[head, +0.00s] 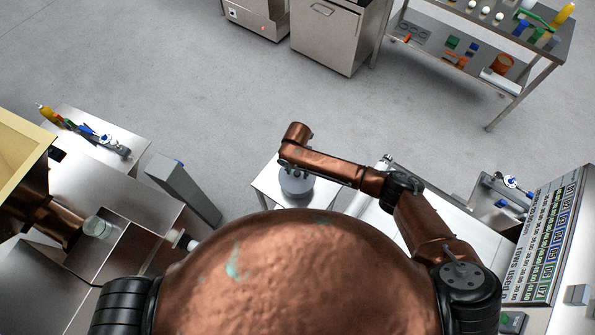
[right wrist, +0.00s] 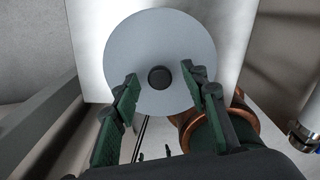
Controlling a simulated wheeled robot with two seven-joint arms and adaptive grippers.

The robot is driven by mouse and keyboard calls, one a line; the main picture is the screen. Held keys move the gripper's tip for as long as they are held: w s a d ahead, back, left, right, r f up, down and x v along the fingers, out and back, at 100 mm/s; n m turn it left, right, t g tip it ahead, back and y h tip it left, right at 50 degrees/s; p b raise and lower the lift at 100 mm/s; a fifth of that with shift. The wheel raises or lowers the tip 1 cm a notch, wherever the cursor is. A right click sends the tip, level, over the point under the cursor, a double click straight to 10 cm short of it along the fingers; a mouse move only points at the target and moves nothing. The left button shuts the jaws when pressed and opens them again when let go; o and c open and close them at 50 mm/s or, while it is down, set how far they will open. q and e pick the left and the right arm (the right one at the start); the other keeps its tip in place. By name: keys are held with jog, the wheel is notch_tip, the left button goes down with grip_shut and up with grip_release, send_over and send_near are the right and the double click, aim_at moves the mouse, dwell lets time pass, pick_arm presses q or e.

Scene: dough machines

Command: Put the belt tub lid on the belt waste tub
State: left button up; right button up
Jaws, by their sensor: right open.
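A round grey lid with a black knob, seemingly the belt tub lid (right wrist: 150,45), shows in the right wrist view over a white surface. In the head view a round grey thing (head: 297,186) on a small white stand (head: 268,184) appears to be the same lid, partly covered by my right arm. My right gripper (right wrist: 160,78) is open, its two green-padded fingers apart on either side of the knob in the picture; contact cannot be made out. I cannot make out the belt waste tub for certain. My left gripper is not in view.
A white-topped table (head: 385,232) stands right of the small stand. A grey post (head: 183,187) and a steel machine (head: 120,195) stand to the left. The floor (head: 220,95) beyond is clear up to the far cabinets and shelf table.

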notch_tip(320, 180, up, 12)
jog(key=shift+f, duration=0.2)
dwell(1.1)
